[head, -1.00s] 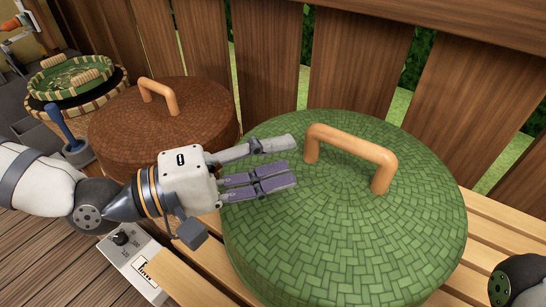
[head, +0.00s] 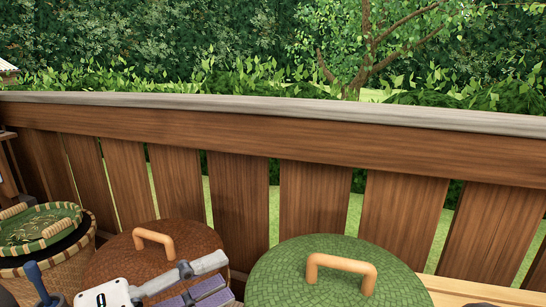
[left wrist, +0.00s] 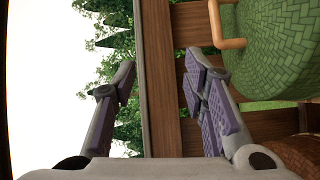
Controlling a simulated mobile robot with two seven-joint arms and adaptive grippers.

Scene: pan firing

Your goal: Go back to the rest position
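My left gripper (head: 222,276) is at the bottom of the head view, in front of the brown lid and left of the green lid. Its fingers are spread apart with nothing between them, as the left wrist view (left wrist: 164,70) shows. The round green woven lid (head: 290,280) has a tan bar handle (head: 341,263); it also shows in the left wrist view (left wrist: 275,50). The round brown woven lid (head: 185,238) with a tan handle (head: 154,236) is left of it. My right gripper is not visible.
A wooden fence (head: 240,195) with a rail runs behind the lids. Light wooden slats (head: 480,290) are bare at the lower right. Bushes are beyond the fence.

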